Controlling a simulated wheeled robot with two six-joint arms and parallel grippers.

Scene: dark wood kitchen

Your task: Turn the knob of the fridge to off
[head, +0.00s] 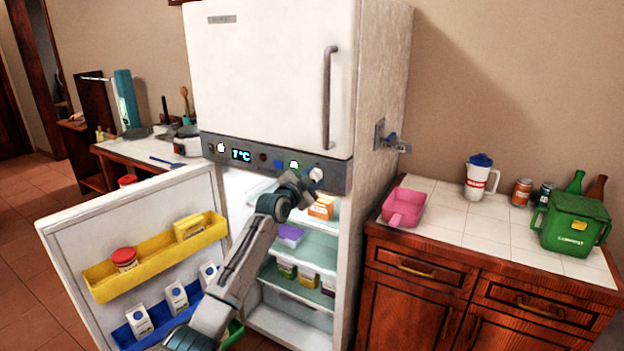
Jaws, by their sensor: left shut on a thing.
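The white fridge (265,70) stands in the middle with its lower door (75,235) swung open to the left. A dark control panel (262,158) runs across it, with a lit display (241,155) reading 7°C. The pale round knob (316,174) is at the panel's right end. My left gripper (308,180) reaches up from below and is shut on the knob. Its fingers are small and partly hidden, and the knob's pointer cannot be read. My right gripper is not in view.
My left arm crosses in front of the open shelves (315,248). Door bins, one yellow (150,262), hold cartons and a jar. A tiled counter (455,225) at right holds a pink container (404,205), a pitcher (480,178) and a green compost bin (574,225).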

